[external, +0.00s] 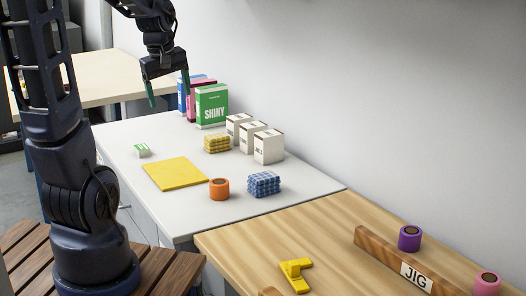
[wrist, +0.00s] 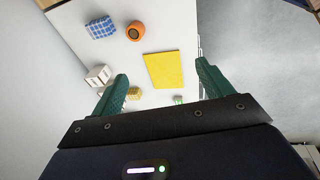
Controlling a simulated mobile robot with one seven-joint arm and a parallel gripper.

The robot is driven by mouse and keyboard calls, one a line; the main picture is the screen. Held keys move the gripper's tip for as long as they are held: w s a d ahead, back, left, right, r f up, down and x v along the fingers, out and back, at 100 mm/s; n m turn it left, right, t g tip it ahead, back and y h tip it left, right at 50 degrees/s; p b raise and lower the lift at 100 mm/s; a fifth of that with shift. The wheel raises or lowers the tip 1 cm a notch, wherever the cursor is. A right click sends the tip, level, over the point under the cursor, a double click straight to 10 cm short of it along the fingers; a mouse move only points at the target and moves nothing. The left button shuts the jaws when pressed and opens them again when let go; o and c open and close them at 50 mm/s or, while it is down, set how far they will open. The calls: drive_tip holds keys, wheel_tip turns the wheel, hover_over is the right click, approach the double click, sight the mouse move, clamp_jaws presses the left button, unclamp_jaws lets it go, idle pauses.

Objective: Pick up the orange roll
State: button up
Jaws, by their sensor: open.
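The orange roll (external: 219,189) stands upright on the white counter, between the yellow sheet and the blue checked bundle. It also shows near the top of the wrist view (wrist: 135,31), with a dark centre. My gripper (external: 169,90) is raised above the far end of the counter, well away from the roll. Its two green fingers are spread apart in the wrist view (wrist: 162,88), with nothing held between them.
Around the roll are a blue checked bundle (external: 264,184) and a yellow sheet (external: 176,174). White boxes (external: 268,147), a yellow checked bundle (external: 217,143) and a green SHINY box (external: 211,106) stand farther back. A wooden table (external: 330,230) holds a yellow bracket (external: 295,275) and a purple roll (external: 409,238).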

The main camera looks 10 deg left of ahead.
drive_tip(key=w+d+f+n+g, duration=0.1)
drive_tip(key=w+d+f+n, duration=0.4)
drive_tip(key=w+f, duration=0.45)
drive_tip(key=n+g, duration=0.2)
drive_tip(key=n, duration=0.4)
hover_over(217, 181)
wheel_tip(217, 181, down, 11)
drive_tip(key=f, duration=0.6)
drive_tip(key=shift+s+a, duration=0.15)
drive_tip(key=shift+s, duration=0.15)
drive_tip(key=shift+w+d+f, duration=0.1)
drive_tip(key=shift+d+f, duration=0.05)
drive_tip(key=shift+f, duration=1.15)
drive_tip(key=shift+w+d+f, duration=0.1)
drive_tip(key=shift+f, duration=1.2)
drive_tip(key=c, duration=1.1)
